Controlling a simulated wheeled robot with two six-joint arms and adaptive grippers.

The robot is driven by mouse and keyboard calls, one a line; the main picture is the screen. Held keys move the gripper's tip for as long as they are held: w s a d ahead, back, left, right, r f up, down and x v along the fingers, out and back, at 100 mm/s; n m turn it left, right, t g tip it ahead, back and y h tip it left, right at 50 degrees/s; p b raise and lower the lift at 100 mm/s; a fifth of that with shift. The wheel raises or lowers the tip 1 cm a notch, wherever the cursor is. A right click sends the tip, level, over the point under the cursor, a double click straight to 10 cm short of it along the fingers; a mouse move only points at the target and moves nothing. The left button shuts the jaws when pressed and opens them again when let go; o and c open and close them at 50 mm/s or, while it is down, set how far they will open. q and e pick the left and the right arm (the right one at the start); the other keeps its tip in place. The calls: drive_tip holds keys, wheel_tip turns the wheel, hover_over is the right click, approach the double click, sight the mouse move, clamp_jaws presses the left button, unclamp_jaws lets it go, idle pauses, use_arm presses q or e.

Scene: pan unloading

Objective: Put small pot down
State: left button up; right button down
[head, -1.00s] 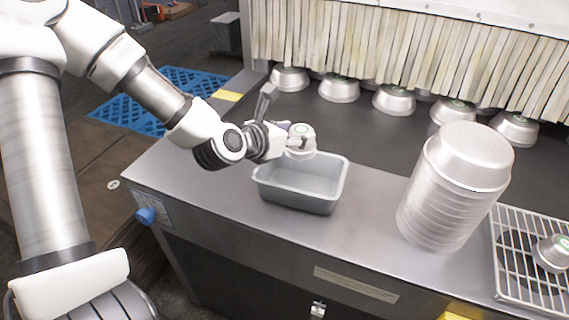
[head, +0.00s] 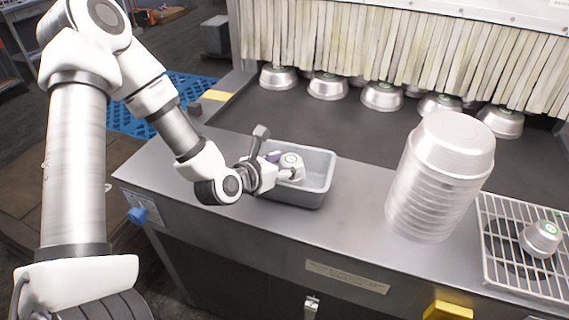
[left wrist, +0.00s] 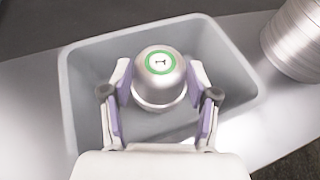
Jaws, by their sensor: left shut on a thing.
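The small pot (head: 291,163) is silver with a green ring mark on its upturned base. It also shows in the left wrist view (left wrist: 160,80), between the purple-padded fingers. My left gripper (head: 284,168) is shut on the pot and holds it at the left part of the grey bin (head: 322,168). In the left wrist view the bin's rim (left wrist: 235,60) surrounds the pot, and the gripper (left wrist: 160,95) reaches over its near side. I cannot tell whether the pot touches the bin floor. My right gripper is not in view.
A tall stack of silver pans (head: 437,180) stands right of the bin. Another small pot (head: 540,238) sits on a wire rack (head: 500,265) at the far right. Several pans lie on the dark belt before the strip curtain (head: 400,60).

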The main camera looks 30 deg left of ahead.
use_arm(q)
drive_tip(key=shift+f+b, duration=0.35)
drive_tip(key=shift+b, duration=0.05)
drive_tip(key=o, duration=1.2)
drive_tip(key=shift+r, duration=0.1)
